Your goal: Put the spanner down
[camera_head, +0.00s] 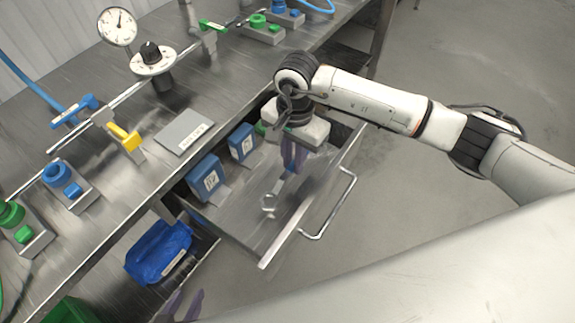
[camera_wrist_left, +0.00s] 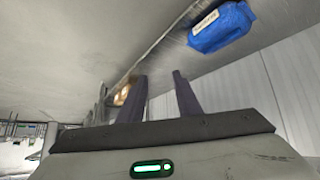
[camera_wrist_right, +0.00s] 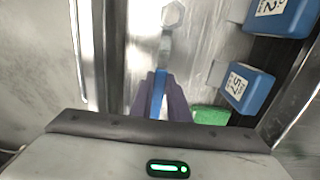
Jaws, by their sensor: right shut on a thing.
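My right gripper (camera_head: 288,170) is over the open metal drawer (camera_head: 235,222), fingers pointing down. It is shut on the spanner, whose blue handle (camera_wrist_right: 158,92) runs between the fingers. The spanner's steel open end (camera_wrist_right: 172,15) points away from the gripper; in the head view that steel end (camera_head: 269,204) is above the drawer's floor. I cannot tell whether it touches the floor. My left gripper (camera_wrist_left: 163,90) is open and empty, its fingers apart; in the head view only its purple fingertips (camera_head: 180,308) show at the bottom edge.
Two blue labelled boxes (camera_head: 205,178) (camera_head: 241,143) stand along the drawer's bench side, with a green block (camera_wrist_right: 210,115) close by. The drawer handle (camera_head: 328,208) juts out in front. The drawer floor around the spanner is clear.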

